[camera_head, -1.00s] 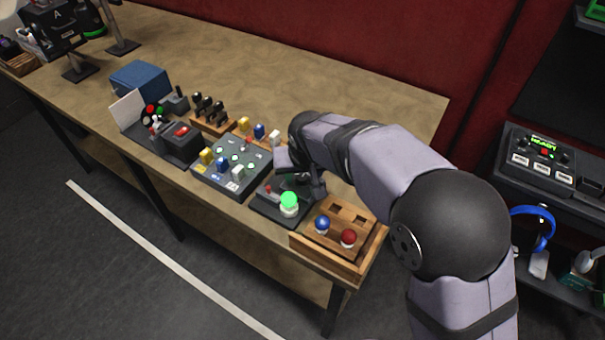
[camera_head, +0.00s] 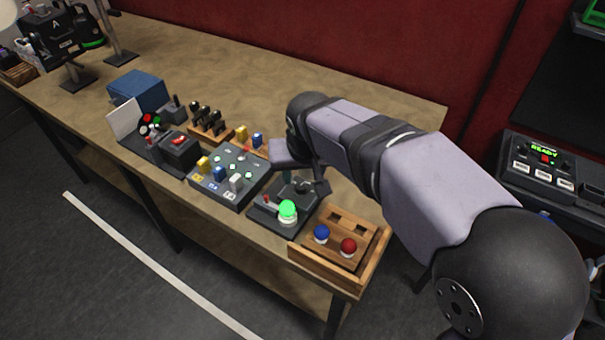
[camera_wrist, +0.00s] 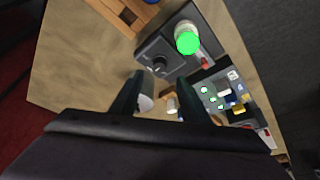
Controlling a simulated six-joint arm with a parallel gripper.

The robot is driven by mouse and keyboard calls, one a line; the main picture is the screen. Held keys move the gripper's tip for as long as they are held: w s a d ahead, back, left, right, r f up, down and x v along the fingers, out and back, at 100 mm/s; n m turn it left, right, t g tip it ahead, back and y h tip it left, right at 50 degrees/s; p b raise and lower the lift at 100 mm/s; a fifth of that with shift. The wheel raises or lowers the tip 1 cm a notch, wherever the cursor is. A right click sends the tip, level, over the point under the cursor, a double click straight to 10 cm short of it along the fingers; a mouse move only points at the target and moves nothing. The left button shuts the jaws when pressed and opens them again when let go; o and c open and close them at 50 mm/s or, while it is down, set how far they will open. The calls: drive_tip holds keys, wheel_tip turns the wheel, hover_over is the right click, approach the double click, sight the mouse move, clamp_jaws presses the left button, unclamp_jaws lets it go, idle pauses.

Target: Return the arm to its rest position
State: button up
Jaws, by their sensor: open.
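My gripper (camera_head: 305,186) is above the workbench, just behind the dark box with the lit green button (camera_head: 287,210). In the wrist view my gripper (camera_wrist: 160,84) has its two dark fingers apart. No held object shows between them; a white peg (camera_wrist: 172,104) shows beyond, on the bench. The green button also shows in the wrist view (camera_wrist: 187,40), ahead of the fingers, beside a dark knob (camera_wrist: 159,62). My arm reaches in from the right in the head view and hides part of the bench.
The workbench (camera_head: 230,65) holds a grey panel (camera_head: 232,178) with coloured pegs, a wooden tray (camera_head: 345,265) with blue and red balls, and a blue box (camera_head: 137,90). A console reading READY (camera_head: 545,165) stands at right. The bench's back middle is clear.

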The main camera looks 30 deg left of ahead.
drive_tip(key=w+d+f+m, duration=0.2)
drive_tip(key=w+d+m, duration=0.1)
drive_tip(key=d, duration=0.6)
drive_tip(key=w+d+f+m+h, duration=0.1)
drive_tip(key=w+d+f+m, duration=0.15)
drive_tip(key=d, duration=0.65)
drive_tip(key=w+d+f+m, duration=0.2)
drive_tip(key=w+d+m, duration=0.1)
drive_tip(key=d, duration=0.6)
drive_tip(key=s+d+f+g+h, duration=0.1)
drive_tip(key=s+d+f+g, duration=0.1)
drive_tip(key=s+d, duration=0.6)
drive_tip(key=s+d+f+g+h, duration=0.1)
drive_tip(key=s+d+f+g, duration=0.1)
drive_tip(key=s+d, duration=0.7)
wheel_tip(320, 180, up, 18)
drive_tip(key=s+a+p, duration=0.2)
drive_tip(key=p, duration=1.7)
drive_tip(key=shift+n, duration=0.35)
drive_tip(key=f+b, duration=0.1)
drive_tip(key=b, duration=0.1)
drive_tip(key=f+b, duration=0.1)
drive_tip(key=f, duration=0.1)
drive_tip(key=f+b, duration=0.2)
drive_tip(key=shift+w+a+b, duration=0.2)
drive_tip(key=shift+w+b, duration=0.05)
drive_tip(key=shift+b, duration=0.1)
